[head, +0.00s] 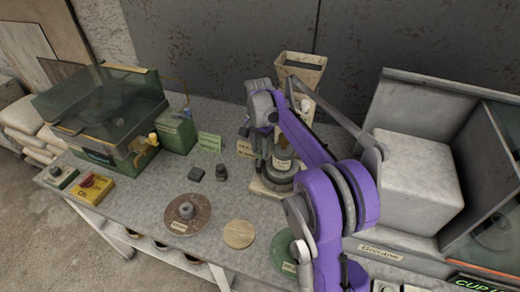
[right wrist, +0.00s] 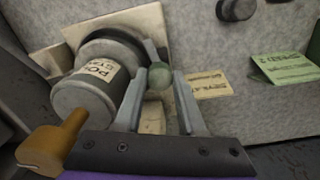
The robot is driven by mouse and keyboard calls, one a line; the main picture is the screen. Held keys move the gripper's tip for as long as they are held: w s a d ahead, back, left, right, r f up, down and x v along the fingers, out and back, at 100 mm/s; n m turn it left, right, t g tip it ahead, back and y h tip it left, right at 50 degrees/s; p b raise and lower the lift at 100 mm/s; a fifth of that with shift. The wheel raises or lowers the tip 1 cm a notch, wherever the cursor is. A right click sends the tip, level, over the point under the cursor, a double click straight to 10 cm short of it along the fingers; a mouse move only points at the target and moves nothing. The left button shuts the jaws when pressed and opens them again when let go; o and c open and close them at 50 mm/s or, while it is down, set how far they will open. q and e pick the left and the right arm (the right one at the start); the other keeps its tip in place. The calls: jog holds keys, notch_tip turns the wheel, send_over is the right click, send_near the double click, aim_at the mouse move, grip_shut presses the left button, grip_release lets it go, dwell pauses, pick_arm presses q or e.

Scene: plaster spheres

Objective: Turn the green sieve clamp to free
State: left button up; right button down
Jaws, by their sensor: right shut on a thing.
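The green sieve clamp (right wrist: 159,80) shows in the right wrist view as a small, rounded green knob beside a grey cylindrical body (right wrist: 90,93) with a partly readable label. My right gripper (right wrist: 163,92) has one finger on each side of the knob and is shut on it. In the head view my right gripper (head: 257,150) is at the left side of the labelled device (head: 283,160), which stands on a pale base. The clamp itself is hidden or too small to tell there. My left gripper is in neither view.
A green-framed machine with a clear cover (head: 100,110) stands at the left of the grey table (head: 150,190). A dark disc (head: 187,214), a wooden disc (head: 239,234) and a green disc (head: 284,252) lie in front. A large pale block (head: 415,180) is at right.

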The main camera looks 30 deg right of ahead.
aim_at(259, 152)
jog(key=shift+m, duration=1)
jog(key=c, duration=0.5)
grip_release()
notch_tip(259, 152, up, 11)
jog(key=shift+p, duration=0.45)
jog(key=shift+a, duration=0.1)
